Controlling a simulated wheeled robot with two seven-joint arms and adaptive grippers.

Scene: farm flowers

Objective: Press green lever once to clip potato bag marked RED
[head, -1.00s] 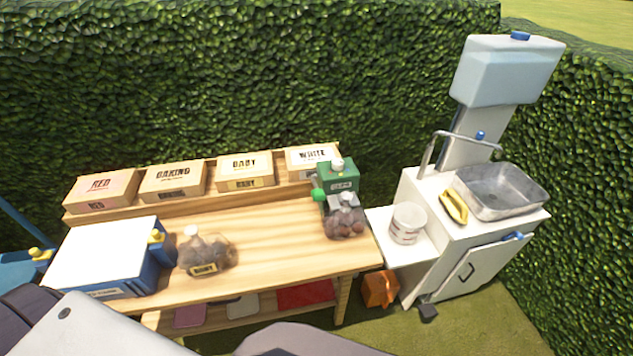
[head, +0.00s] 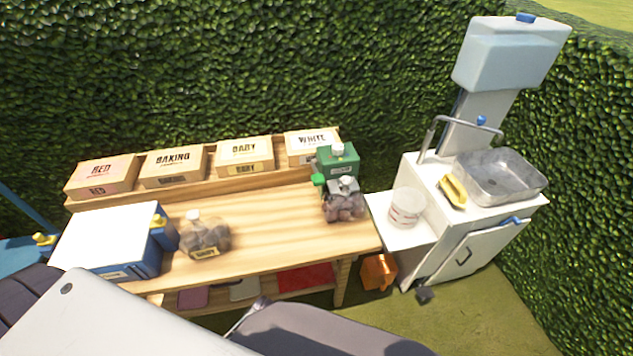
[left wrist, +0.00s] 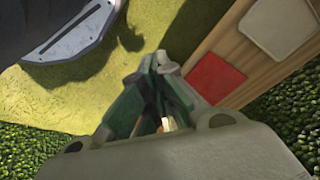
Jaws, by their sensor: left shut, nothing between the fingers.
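The green clipping machine (head: 337,165) stands at the right end of the wooden table, with its green lever (head: 319,180) sticking out on its left side. A clear bag of potatoes (head: 343,207) sits at the front of the machine; I cannot read any mark on it. My left gripper (left wrist: 158,66) is shut and empty in the left wrist view, above the grass beside the table's lower shelf. My right gripper is not in view.
Boxes marked RED (head: 102,174), BAKING (head: 174,164), BABY (head: 245,154) and WHITE (head: 313,144) line the table's back. A blue machine with a white top (head: 105,240) stands at left. A sink cabinet (head: 460,245) stands at right. The table's middle is clear.

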